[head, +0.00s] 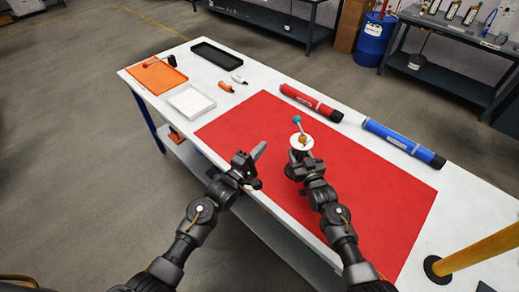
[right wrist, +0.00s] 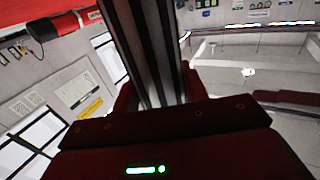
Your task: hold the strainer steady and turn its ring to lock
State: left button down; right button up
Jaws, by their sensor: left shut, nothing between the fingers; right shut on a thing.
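The strainer (head: 299,141) appears to be the small piece with a white disc, a brownish middle and a grey stem with a teal tip. It stands up from my right gripper (head: 298,163), which is shut on it above the red mat. Which part is the ring is too small to tell. My left gripper (head: 254,163) is shut and empty, to the left of the strainer and apart from it, over the mat's near left edge. In the right wrist view, dark upright finger bars (right wrist: 157,60) show close together, and the strainer cannot be made out.
The red mat (head: 380,205) covers the middle of the white table. A red tube (head: 312,103) and a blue tube (head: 403,143) lie along its far edge. Orange (head: 157,76), white (head: 191,101) and black (head: 216,56) trays are at the far left. A yellow post (head: 480,253) stands at right.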

jog(key=o, duration=1.4)
jog(key=shift+d, duration=0.1)
jog(key=shift+c, duration=0.2)
